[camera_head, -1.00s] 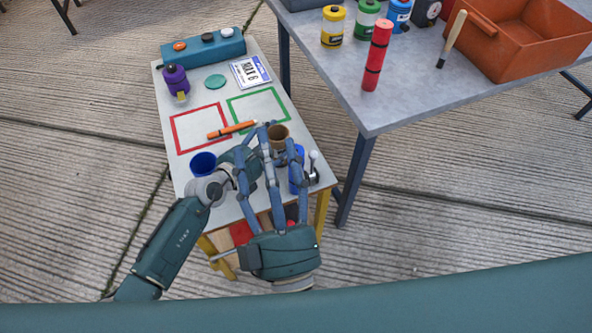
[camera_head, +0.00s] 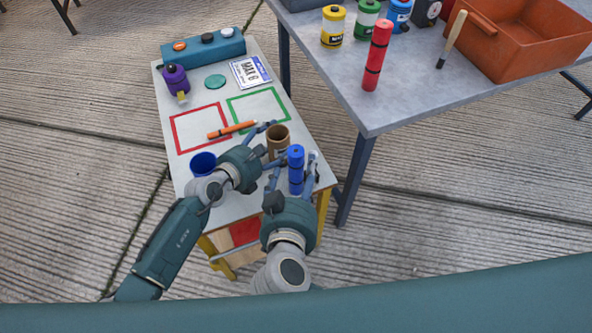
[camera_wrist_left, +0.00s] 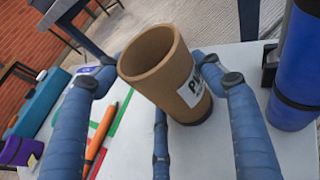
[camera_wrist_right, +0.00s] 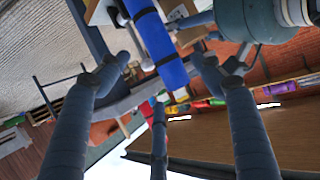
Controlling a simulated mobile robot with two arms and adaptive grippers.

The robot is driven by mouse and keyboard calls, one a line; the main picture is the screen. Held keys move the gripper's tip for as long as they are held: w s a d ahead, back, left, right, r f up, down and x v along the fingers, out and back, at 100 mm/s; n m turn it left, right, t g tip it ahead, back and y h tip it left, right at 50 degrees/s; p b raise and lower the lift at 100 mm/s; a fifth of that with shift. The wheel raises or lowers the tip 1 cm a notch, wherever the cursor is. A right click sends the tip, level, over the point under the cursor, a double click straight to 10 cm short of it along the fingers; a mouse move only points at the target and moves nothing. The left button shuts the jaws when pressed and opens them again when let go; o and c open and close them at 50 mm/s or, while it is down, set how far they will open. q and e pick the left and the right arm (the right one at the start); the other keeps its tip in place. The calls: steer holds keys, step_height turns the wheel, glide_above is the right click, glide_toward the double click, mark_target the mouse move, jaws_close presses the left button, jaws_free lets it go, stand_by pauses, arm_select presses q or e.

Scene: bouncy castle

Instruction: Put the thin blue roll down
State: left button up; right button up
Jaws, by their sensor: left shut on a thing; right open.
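The thin blue roll (camera_head: 296,158) with dark bands stands upright on the small white table near its right edge. My right gripper (camera_head: 293,180) is open around the roll's near side; I cannot tell whether a finger touches it. The roll crosses the top of the right wrist view (camera_wrist_right: 158,42), and part of it shows at the right of the left wrist view (camera_wrist_left: 302,65). My left gripper (camera_head: 268,147) is shut on a brown cup (camera_head: 278,136), just left of the roll. The cup also shows between the fingers in the left wrist view (camera_wrist_left: 165,75).
On the small table are a blue cup (camera_head: 203,160), an orange marker (camera_head: 232,130), red (camera_head: 178,148) and green (camera_head: 285,106) outlined squares, and a purple bottle (camera_head: 175,78). A larger grey table (camera_head: 400,105) holds a red roll (camera_head: 377,58) and an orange crate (camera_head: 520,60).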

mark_target(299, 165)
steer(key=shift+x, duration=3.1)
steer(key=shift+w+a+r, duration=0.1)
steer(key=shift+a+r, duration=0.05)
steer(key=shift+r, duration=0.05)
steer(key=c, duration=1.4)
jaws_close()
steer(key=shift+r, duration=0.15)
